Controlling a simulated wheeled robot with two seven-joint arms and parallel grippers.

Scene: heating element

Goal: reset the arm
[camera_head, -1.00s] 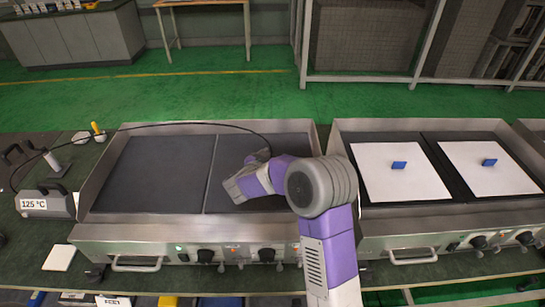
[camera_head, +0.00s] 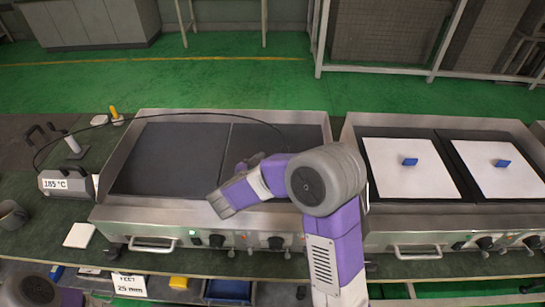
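My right arm reaches up from the bottom centre and bends left over the front of the left heating unit (camera_head: 182,213). My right gripper (camera_head: 222,206) hangs over the front edge of the dark hot plate (camera_head: 170,160), and its fingers are too unclear to tell open from shut. A thin black cable runs from the temperature meter (camera_head: 66,184), which reads 185 °C, across the plate toward this gripper. Its end is hidden behind the arm. A part of my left arm shows at the bottom left corner; my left gripper is out of view.
The right heating unit (camera_head: 410,220) bears two white sheets (camera_head: 410,180), each with a small blue block (camera_head: 410,161). A mug (camera_head: 13,214) and a white square (camera_head: 79,235) lie at the left. A blue bin (camera_head: 228,290) and a yellow item (camera_head: 179,283) are below the front edge.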

